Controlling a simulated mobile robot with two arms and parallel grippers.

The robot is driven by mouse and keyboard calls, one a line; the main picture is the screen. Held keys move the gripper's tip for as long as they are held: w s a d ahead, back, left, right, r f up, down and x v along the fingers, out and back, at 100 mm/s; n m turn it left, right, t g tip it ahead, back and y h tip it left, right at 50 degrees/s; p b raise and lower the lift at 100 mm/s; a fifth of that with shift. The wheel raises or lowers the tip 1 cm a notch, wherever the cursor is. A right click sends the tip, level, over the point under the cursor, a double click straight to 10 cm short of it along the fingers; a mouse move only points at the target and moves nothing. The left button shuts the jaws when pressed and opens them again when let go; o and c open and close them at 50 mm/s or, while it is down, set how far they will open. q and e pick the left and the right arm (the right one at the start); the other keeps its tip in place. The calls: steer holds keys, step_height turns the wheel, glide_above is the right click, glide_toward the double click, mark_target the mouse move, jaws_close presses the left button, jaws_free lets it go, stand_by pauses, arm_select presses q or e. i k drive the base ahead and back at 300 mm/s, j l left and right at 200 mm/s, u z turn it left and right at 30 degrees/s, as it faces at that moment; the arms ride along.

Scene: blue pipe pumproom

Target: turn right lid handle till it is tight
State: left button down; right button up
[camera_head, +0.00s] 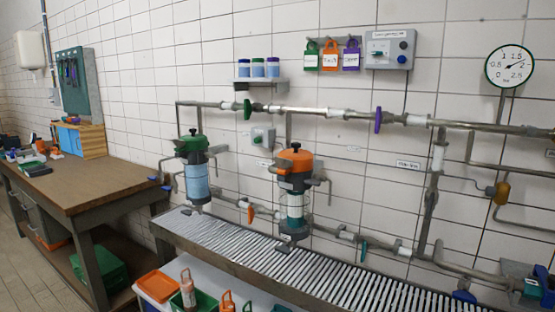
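The right filter housing (295,205) hangs on the wall pipework above the slatted grating. It has an orange lid (295,158) with a small dark knob on top. Dark arms stick out from its sides just below the lid. I cannot tell from here how tight the lid is. The left filter housing (197,180) has a dark green lid (191,144) and a clear blue-tinted body. Neither of my grippers shows in the head view, and nothing is seen touching either lid.
A slatted grating (300,265) runs below the housings. A brown workbench (80,180) stands at the left. Wall pipes carry a green valve handle (247,109) and a purple one (378,119).

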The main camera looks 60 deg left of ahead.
mark_target(284, 164)
steer(key=u, duration=1.8)
